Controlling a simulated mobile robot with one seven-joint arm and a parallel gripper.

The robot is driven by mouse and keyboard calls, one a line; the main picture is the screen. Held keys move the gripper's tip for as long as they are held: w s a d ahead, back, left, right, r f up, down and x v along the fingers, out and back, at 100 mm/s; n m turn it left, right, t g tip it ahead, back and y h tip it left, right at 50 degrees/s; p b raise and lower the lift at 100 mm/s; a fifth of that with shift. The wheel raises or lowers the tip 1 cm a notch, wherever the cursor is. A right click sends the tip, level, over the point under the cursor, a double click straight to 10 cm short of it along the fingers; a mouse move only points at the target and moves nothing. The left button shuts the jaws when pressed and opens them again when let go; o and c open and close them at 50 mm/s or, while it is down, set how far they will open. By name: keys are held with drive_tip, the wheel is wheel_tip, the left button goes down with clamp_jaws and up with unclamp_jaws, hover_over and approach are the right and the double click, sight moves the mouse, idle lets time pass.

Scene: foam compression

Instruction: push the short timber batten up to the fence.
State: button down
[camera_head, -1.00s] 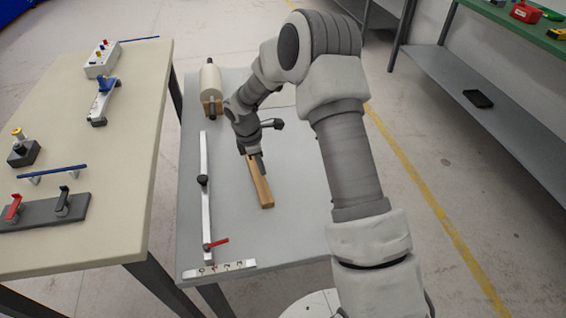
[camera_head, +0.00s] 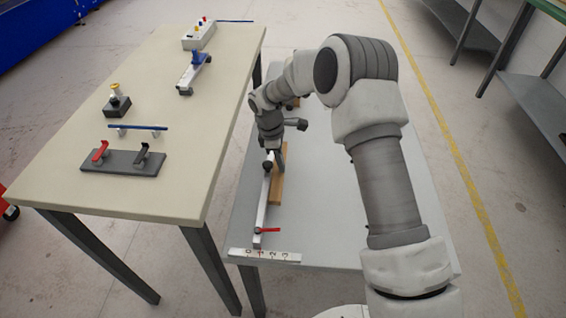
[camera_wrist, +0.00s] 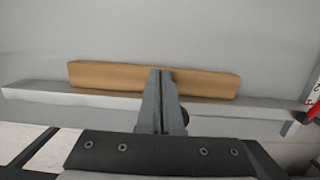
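The short timber batten (camera_head: 277,188) is a light-brown bar lying flat on the grey table, alongside the white fence (camera_head: 262,205). In the wrist view the batten (camera_wrist: 110,75) runs nearly parallel to the fence (camera_wrist: 60,95), its long side at or very close to the fence edge; I cannot tell whether they touch all along. My gripper (camera_head: 280,170) points down at the batten. In the wrist view my gripper's fingers (camera_wrist: 161,72) are together with nothing between them, and their tips overlap the batten's middle, hiding part of it and of the fence.
A red-handled clamp (camera_head: 266,230) sits at the fence's near end, by a white marked strip (camera_head: 265,255). The grey table (camera_head: 340,215) is clear to the right. A beige table (camera_head: 150,195) with a clamp board (camera_head: 122,163) and other fixtures stands left.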

drive_tip(key=shift+s+a+r+p, duration=0.1)
drive_tip(key=shift+a+r+p, duration=0.25)
drive_tip(key=shift+r, duration=0.35)
wheel_tip(320, 180, up, 16)
drive_tip(key=a+p, duration=0.2)
drive_tip(key=a, duration=0.1)
drive_tip(key=s+d+r+m+t+p, duration=0.15)
drive_tip(key=s+d+r+m, duration=0.25)
drive_tip(key=d+r, duration=0.5)
drive_tip(key=s+d+r+m+t+y+p, duration=0.1)
drive_tip(key=s+d+r+m+t+p, duration=0.15)
drive_tip(key=s+d+r+m, duration=0.8)
drive_tip(key=s+d+r+m+t+y+p, duration=0.1)
drive_tip(key=s+d+r+m, duration=0.1)
drive_tip(key=s, duration=1.3)
drive_tip(key=shift+d+r+m+t+p, duration=0.2)
drive_tip(key=shift+d+m+t+p, duration=0.15)
drive_tip(key=shift+d+m, duration=0.65)
